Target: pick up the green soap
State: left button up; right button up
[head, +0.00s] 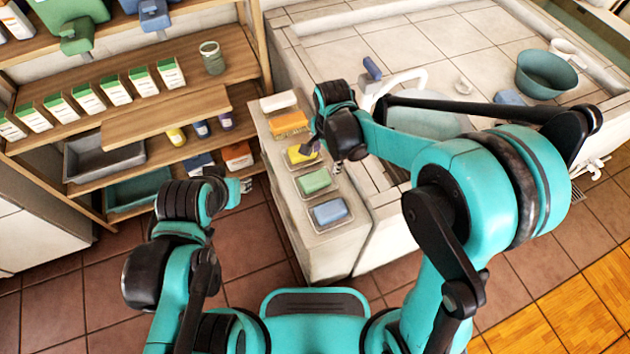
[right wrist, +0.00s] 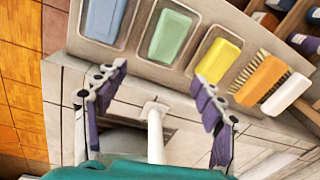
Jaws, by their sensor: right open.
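The green soap (head: 314,181) lies in a shallow dish on the narrow white ledge, between the yellow soap (head: 303,153) and the blue soap (head: 330,211). In the right wrist view the green soap (right wrist: 171,36) is at the top middle, beyond the fingertips. My right gripper (head: 322,156) is above the ledge by the yellow soap and partly covers it. It is open and empty, and its purple-padded fingers (right wrist: 160,95) spread wide in the wrist view. My left gripper (head: 245,186) is left of the ledge, over the floor, touching no soap; its finger opening is too small to judge.
An orange brush (head: 288,122) and a white bar (head: 279,101) lie farther along the ledge. The tiled washbasin with a white tap (head: 405,78) stands to the right. A wooden shelf (head: 160,115) with boxes and trays is at the left.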

jog(key=m+g, duration=0.1)
jog(key=m, duration=0.1)
send_over(315, 178)
notch_tip(315, 178, down, 4)
jog(key=shift+f, duration=0.1)
notch_tip(315, 178, down, 3)
jog(key=shift+r+b, duration=0.1)
jog(key=shift+b, duration=0.5)
notch_tip(315, 178, down, 6)
jog(key=shift+r+b, duration=0.25)
jog(key=shift+b, duration=1)
jog(key=shift+s+r, duration=0.1)
jog(key=shift+r, duration=0.05)
jog(key=shift+s, duration=0.1)
jog(key=c, duration=1.4)
